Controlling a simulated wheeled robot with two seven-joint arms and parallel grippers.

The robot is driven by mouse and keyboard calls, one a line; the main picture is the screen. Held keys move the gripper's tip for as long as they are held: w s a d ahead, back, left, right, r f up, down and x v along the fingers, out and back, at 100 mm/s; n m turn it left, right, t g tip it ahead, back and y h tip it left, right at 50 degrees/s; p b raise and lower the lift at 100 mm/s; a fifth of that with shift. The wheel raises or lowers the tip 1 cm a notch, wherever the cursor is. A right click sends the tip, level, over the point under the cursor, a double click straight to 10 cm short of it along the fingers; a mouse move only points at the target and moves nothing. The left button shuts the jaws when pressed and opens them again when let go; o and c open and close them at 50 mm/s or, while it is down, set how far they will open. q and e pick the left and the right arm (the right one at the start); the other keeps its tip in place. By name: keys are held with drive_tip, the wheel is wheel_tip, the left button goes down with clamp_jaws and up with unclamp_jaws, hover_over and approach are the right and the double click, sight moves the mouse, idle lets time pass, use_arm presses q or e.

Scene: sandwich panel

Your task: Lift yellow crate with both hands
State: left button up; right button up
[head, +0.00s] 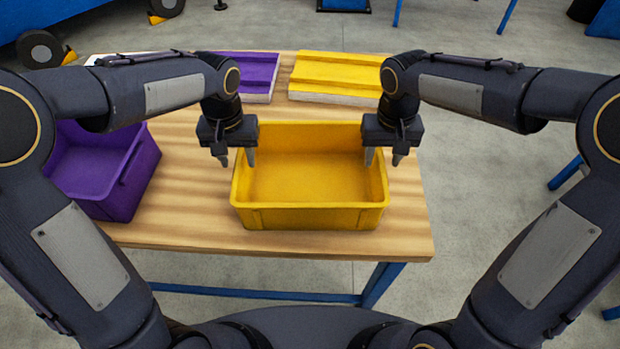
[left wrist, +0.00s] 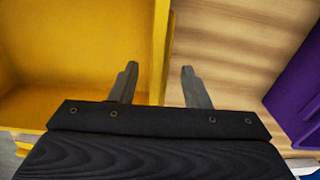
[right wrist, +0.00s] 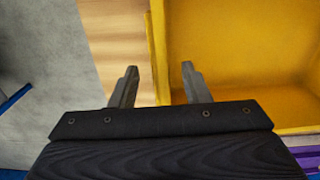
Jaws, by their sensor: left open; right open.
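The yellow crate (head: 310,217) sits upright and empty on the wooden table, near its front edge. My left gripper (head: 236,160) is open at the crate's left wall. In the left wrist view its fingers (left wrist: 157,85) stand on either side of the yellow wall (left wrist: 160,50), one inside and one outside. My right gripper (head: 384,158) is open at the crate's right wall. In the right wrist view its fingers (right wrist: 158,85) straddle the right wall (right wrist: 156,50) in the same way. I cannot tell whether any finger touches the crate.
A purple crate (head: 125,185) stands on the wooden table (head: 190,220) to the left, a small gap from the yellow crate. Behind lie a purple panel (head: 258,75) and a yellow panel (head: 335,72). The table right of the yellow crate is clear.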

use_arm(q)
drive_tip(key=shift+f, duration=0.65)
use_arm(e)
drive_tip(key=shift+f, duration=0.7)
use_arm(q)
clamp_jaws()
use_arm(e)
clamp_jaws()
drive_tip(key=shift+r, duration=0.1)
